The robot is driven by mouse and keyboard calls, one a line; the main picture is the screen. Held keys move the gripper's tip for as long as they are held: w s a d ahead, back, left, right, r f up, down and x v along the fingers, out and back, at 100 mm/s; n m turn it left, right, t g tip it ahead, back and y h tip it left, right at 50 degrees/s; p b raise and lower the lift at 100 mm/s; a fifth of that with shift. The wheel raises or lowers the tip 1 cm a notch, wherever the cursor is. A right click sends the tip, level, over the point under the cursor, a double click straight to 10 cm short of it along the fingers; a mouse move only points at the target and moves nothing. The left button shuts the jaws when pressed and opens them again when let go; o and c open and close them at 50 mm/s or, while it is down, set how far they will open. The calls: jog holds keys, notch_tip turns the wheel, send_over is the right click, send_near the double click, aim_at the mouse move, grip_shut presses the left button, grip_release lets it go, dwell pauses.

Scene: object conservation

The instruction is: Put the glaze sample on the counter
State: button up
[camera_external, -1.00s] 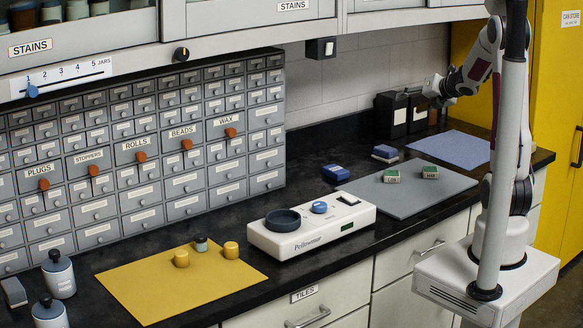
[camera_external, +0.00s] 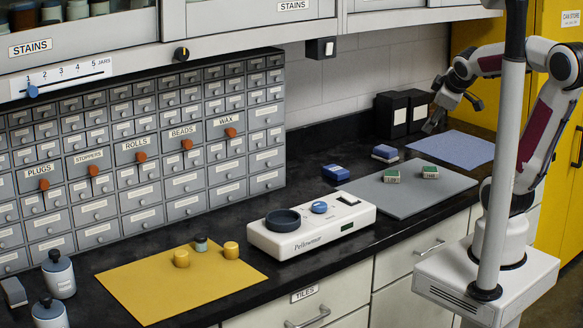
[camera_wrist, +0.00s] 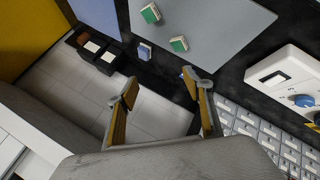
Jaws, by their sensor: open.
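No item is readably labelled as the glaze sample, so I cannot tell which one it is. A small dark-topped jar (camera_external: 201,244) stands between two yellow cylinders (camera_external: 182,258) on the yellow mat (camera_external: 150,290). Two green-and-white blocks (camera_external: 391,176) sit on the grey mat (camera_external: 420,197); they also show in the wrist view (camera_wrist: 179,44). The black counter (camera_external: 300,187) runs along the wall. My gripper (camera_external: 456,114) is open and empty, raised above the back right of the counter near the blue mat (camera_external: 455,146). Its spread fingers show in the wrist view (camera_wrist: 160,86).
A blue box (camera_external: 335,173) and a blue-and-white box (camera_external: 385,153) lie on bare counter behind the grey mat. A white scale (camera_external: 312,232) stands between the mats. Black bins (camera_external: 392,115) stand at the back wall. Grey drawers (camera_external: 140,165) line the left.

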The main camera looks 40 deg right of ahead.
jog(key=s+a+f+m+g+y, duration=0.1)
jog(key=s+a+f+m, duration=0.1)
jog(key=s+a, duration=0.3)
jog(key=s+a+f+m+g+y, duration=0.1)
jog(key=s+a+m+y, duration=0.1)
jog(key=s+a+m, duration=0.2)
jog(key=s+a, duration=0.1)
jog(key=s, duration=0.1)
jog(key=shift+s+a+f+y, duration=0.25)
jog(key=shift+s+f+y, duration=0.05)
jog(key=shift+f, duration=0.1)
